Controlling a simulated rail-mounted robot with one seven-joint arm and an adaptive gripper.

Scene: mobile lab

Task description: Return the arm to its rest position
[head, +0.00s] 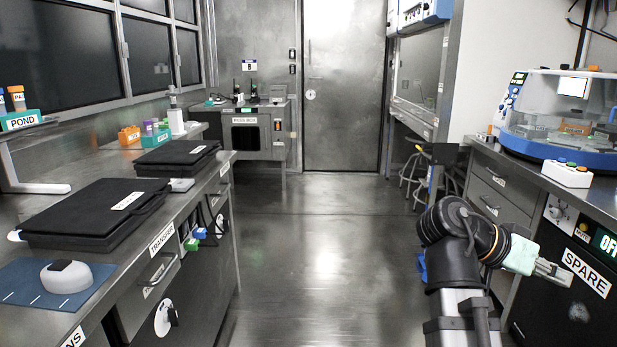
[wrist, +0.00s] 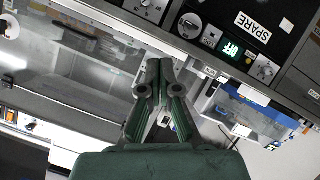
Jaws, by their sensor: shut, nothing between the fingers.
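My arm stands at the lower right of the head view, bent over to the right. My gripper (head: 552,271) points right, in front of the dark cabinet front with the SPARE label (head: 586,272). In the wrist view my gripper (wrist: 160,62) shows with its two fingers together at the tips, and nothing is between them. The SPARE label also shows in the wrist view (wrist: 253,27), beyond the fingertips. I cannot tell the exact gap between the gripper and the cabinet.
The right counter carries a blue and clear machine (head: 560,110) and a white button box (head: 567,173). Stools (head: 436,160) stand farther back. The left bench holds black cases (head: 95,210) and a blue mat (head: 35,290). The floor (head: 310,250) between the benches is clear.

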